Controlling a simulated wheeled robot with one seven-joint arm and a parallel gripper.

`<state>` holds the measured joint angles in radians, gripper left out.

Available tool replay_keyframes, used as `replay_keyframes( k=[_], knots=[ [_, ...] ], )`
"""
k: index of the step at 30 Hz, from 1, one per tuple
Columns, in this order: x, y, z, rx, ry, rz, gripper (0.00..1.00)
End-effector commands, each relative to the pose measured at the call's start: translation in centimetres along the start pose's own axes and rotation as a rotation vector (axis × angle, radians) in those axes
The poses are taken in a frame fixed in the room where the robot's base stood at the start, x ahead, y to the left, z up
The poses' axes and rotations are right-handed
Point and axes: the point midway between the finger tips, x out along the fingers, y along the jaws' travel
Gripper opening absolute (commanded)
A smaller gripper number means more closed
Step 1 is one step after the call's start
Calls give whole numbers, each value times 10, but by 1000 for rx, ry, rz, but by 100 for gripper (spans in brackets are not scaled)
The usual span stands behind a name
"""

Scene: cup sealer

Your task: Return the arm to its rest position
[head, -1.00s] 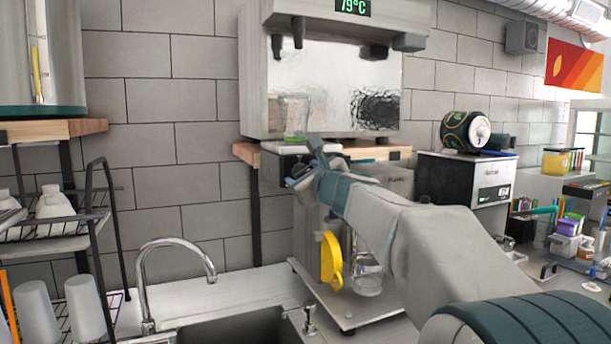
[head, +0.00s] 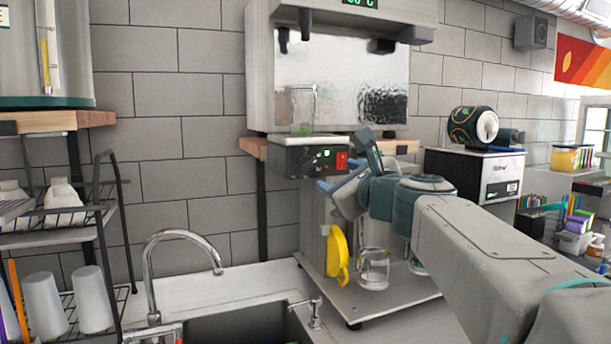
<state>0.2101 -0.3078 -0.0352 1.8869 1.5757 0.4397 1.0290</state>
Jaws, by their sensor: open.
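My gripper (head: 345,172) is at the end of my grey and teal arm, which reaches in from the lower right. The gripper is open, with nothing seen between its fingers. It overlaps the right side of the machine with the yellow handle (head: 338,255) in the picture. How far it is from the machine I cannot tell. A clear cup with green at its bottom (head: 303,110) stands upright under the big dispenser (head: 262,90), apart from my gripper. A clear glass vessel (head: 373,270) stands on the machine's base plate, below the gripper.
A control box with a red switch (head: 342,160) is close beside the gripper. A sink (head: 250,325) with a curved tap (head: 180,236) is at the front. A wire rack with cups (head: 45,305) stands left. A black and white machine (head: 473,175) stands right.

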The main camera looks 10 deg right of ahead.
Motion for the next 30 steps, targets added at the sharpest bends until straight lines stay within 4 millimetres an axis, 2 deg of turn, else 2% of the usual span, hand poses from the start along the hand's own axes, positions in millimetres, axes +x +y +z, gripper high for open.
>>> replay_keyframes(
  k=[13,17,20,23,30],
  knots=[
    [-6,1,-1,-2,1,2,55],
    [-7,14,-7,-73,17,40,55],
    [-11,40,-22,-221,47,122,55],
    [-20,77,-44,-432,78,245,55],
    [-59,160,-110,-952,99,596,55]
  ],
)
